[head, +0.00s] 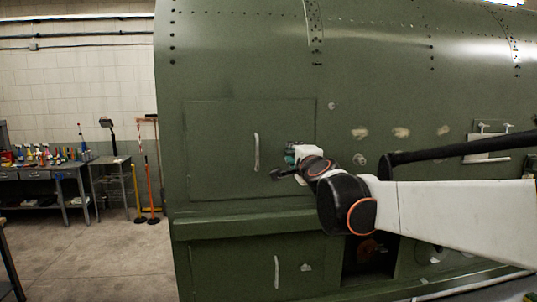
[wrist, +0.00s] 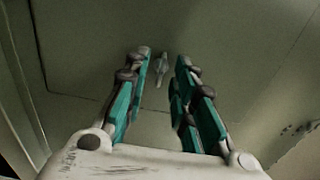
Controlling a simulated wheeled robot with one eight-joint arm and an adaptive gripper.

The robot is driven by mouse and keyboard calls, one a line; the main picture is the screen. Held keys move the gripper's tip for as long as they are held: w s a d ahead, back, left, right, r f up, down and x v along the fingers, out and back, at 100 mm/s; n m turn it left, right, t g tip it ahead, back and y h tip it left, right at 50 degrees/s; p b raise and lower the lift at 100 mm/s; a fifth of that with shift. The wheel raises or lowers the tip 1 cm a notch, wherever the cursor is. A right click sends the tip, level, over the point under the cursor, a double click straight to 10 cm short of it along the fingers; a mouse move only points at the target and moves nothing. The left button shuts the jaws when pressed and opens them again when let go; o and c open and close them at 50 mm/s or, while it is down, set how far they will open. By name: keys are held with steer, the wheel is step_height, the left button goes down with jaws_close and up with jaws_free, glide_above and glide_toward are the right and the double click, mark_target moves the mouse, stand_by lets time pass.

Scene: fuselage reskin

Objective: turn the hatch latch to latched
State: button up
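The hatch (head: 222,150) is a closed rectangular panel in the green fuselage side, with a pale upright handle (head: 256,152) near its middle. My gripper (head: 283,162) is at the hatch's right part, in front of the panel. In the wrist view its two teal-padded fingers are apart with nothing held between them. A small grey latch (wrist: 160,70) shows on the hatch surface, seen in the gap between the fingertips and slightly tilted. I cannot tell whether the fingers touch it.
A lower panel (head: 230,268) with its own handle (head: 276,271) sits below a projecting ledge (head: 240,226). A dark opening (head: 368,262) lies to its right. A workbench (head: 45,172) with bottles and stands is at the left.

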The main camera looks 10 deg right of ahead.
steer(key=shift+s, duration=0.1)
steer(key=s, duration=1.2)
steer(key=shift+w, duration=0.1)
steer(key=s+a+f+n+g+y+b, duration=0.15)
steer(key=s+f+n+b, duration=0.3)
steer(key=f, duration=0.45)
steer(key=s+a+f+n+g+y+b, duration=0.1)
steer(key=s+a+f+n+g+b, duration=0.15)
steer(key=f+b, duration=0.45)
steer(key=s+a+f+n+g+y+b, duration=0.1)
steer(key=s+f+n+b, duration=0.3)
steer(key=f, duration=0.7)
steer(key=s+d+f+n+g+h+b, duration=0.1)
steer(key=s+f+b, duration=0.4)
steer(key=f, duration=0.8)
steer(key=s+d+f+n+g+h+b, duration=0.2)
steer(key=s+f+n+g+b, duration=0.3)
steer(key=s+f, duration=0.6)
step_height(320, 180, down, 2)
steer(key=shift+d+f+n, duration=0.15)
steer(key=shift+d+n, duration=0.45)
steer(key=shift+d, duration=0.25)
